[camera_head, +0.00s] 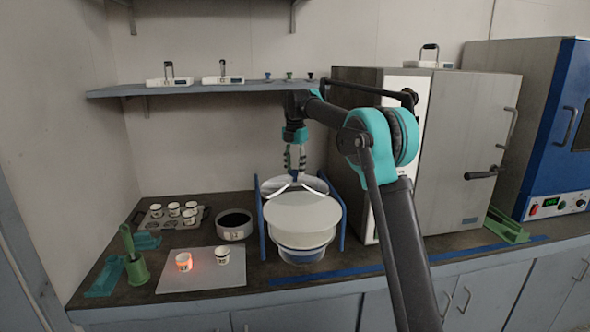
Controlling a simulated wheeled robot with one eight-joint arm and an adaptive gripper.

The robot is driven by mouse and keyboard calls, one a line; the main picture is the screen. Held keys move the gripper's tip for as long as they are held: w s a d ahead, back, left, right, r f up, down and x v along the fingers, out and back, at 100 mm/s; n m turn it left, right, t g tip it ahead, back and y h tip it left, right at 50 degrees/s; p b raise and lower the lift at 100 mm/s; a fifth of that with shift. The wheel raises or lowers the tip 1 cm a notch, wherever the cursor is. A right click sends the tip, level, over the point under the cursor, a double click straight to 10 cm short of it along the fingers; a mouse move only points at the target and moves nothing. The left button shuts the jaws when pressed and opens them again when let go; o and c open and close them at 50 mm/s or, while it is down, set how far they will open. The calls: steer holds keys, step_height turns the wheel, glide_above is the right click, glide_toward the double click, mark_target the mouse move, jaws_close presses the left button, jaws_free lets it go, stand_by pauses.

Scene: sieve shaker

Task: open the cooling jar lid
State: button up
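The cooling jar (303,252) is a round, clear-looking vessel with a blue band, standing on the bench between two blue uprights. A broad pale round surface (302,218) covers its upper part. Behind and above this is a greyish lid-like piece (268,186) with white strips spreading from a small dark blue knob (294,178). I cannot tell exactly how this piece rests on the jar. My gripper (295,168) points straight down over the knob, its two fingers a little apart. Whether the fingertips touch or grip the knob is too small to tell.
A shelf (230,87) runs above and behind. A large grey oven (460,150) stands close at right. At left are a dark round pan (235,224), a pale plate (202,276) with two cups, one glowing orange, a cup rack (155,219) and a green holder (137,270).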

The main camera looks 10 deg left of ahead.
mark_target(295, 171)
steer(key=shift+o, duration=1.4)
step_height(295, 171, up, 12)
